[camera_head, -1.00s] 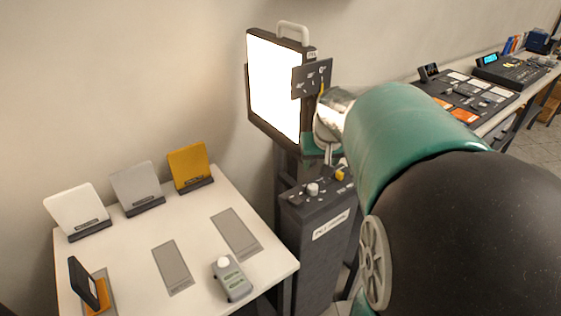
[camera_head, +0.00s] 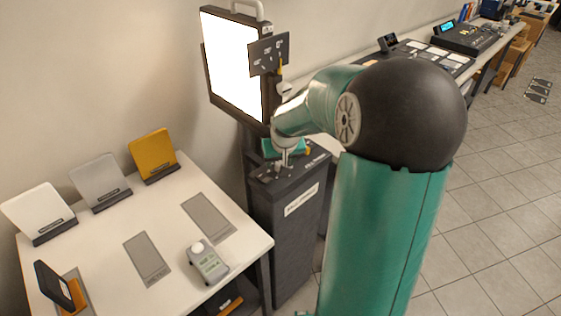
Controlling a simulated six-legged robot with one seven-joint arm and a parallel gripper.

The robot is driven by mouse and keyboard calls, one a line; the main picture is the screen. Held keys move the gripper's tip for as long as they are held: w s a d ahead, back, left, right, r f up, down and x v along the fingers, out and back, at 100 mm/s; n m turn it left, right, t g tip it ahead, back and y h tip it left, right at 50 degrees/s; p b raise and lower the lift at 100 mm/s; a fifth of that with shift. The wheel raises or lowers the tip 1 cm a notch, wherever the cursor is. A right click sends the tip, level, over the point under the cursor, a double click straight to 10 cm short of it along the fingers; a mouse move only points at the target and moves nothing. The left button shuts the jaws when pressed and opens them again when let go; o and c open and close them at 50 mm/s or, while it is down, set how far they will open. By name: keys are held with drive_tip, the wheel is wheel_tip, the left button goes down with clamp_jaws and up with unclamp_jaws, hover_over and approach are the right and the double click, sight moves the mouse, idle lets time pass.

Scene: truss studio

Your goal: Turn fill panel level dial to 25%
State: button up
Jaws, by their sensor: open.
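The fill panel (camera_head: 235,65) is a bright white light on a dark stand at the upper middle. Below it stands a dark control pedestal (camera_head: 290,225) with a white label on its front and controls on its sloped top. My gripper (camera_head: 284,162) is open and points down at the left part of that top. The white dial there is hidden behind or between the fingers, and I cannot tell whether they touch it. A small yellow knob (camera_head: 308,151) shows just right of my gripper. The dial's setting cannot be read.
A white table (camera_head: 110,225) stands at the left with white, grey and yellow plates and a grey handheld meter (camera_head: 207,262). A small dark plate (camera_head: 269,54) hangs beside the light panel. A long bench with consoles (camera_head: 462,38) runs behind my arm. The tiled floor at right is mostly clear.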

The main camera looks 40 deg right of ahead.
drive_tip(key=shift+w+f, duration=0.1)
drive_tip(key=shift+f, duration=0.2)
drive_tip(key=c, duration=1)
drive_tip(key=shift+d+n, duration=0.15)
drive_tip(key=shift+n, duration=0.25)
drive_tip(key=n+y, duration=0.1)
drive_tip(key=n, duration=0.1)
drive_tip(key=n+y, duration=0.1)
drive_tip(key=n, duration=0.2)
drive_tip(key=shift+d+y, duration=0.15)
drive_tip(key=shift+y, duration=0.15)
drive_tip(key=n+y, duration=0.1)
drive_tip(key=n, duration=0.2)
drive_tip(key=n+y, duration=0.1)
drive_tip(key=n, duration=0.2)
drive_tip(key=shift+d+g, duration=0.1)
drive_tip(key=shift+g, duration=0.2)
